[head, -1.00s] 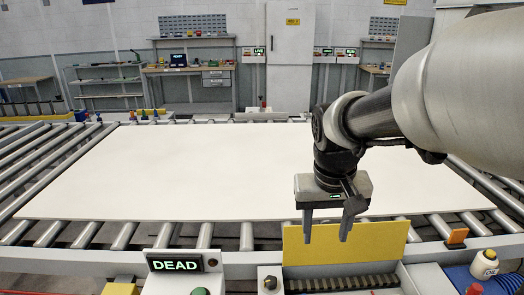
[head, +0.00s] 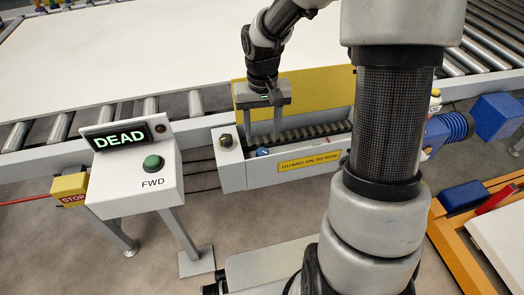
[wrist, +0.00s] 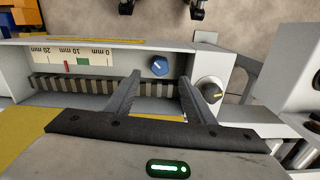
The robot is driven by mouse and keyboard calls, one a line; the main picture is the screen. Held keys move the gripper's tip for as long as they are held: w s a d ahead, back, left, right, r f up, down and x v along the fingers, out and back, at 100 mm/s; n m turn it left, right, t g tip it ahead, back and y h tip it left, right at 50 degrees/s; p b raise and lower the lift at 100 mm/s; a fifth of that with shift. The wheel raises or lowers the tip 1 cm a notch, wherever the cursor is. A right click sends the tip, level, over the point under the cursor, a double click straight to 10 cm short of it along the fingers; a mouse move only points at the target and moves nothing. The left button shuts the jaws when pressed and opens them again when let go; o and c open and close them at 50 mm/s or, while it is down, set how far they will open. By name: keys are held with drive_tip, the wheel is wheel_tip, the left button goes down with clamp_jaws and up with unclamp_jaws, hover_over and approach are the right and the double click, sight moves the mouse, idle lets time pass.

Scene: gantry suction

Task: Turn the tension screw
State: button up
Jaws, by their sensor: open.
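A blue knob (wrist: 160,66) with a pale line sits at the inner wall of the open chain trough; it also shows in the head view (head: 262,152). A dark knob (wrist: 211,90) with a yellow mark sits on the grey block at the trough's end, also in the head view (head: 226,141). No label names either as the tension screw. A millimetre scale (wrist: 75,56) beside the blue knob has a red pointer (wrist: 67,66) left of a green band. My gripper (wrist: 160,78) is open and empty, pointing down over the trough, its fingers on either side of the blue knob's line; contact cannot be told.
A yellow guard panel (head: 310,92) stands upright behind the trough. A control box (head: 150,180) with a green FWD button and a DEAD display stands at left, near a yellow STOP box (head: 70,186). The white sheet (head: 150,55) lies on rollers behind.

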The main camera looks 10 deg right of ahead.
sight(262, 151)
wheel_tip(262, 151, down, 8)
drive_tip(key=shift+r+b, duration=0.1)
drive_tip(key=shift+b, duration=0.85)
drive_tip(key=shift+c, duration=0.4)
drive_tip(key=c, duration=1)
drive_tip(key=shift+n+p, duration=0.35)
drive_tip(key=shift+n, duration=0.05)
drive_tip(key=n+p, duration=0.3)
drive_tip(key=n, duration=0.1)
drive_tip(key=shift+r, duration=0.15)
drive_tip(key=n+p, duration=0.3)
drive_tip(key=n, duration=0.2)
drive_tip(key=shift+n, duration=0.4)
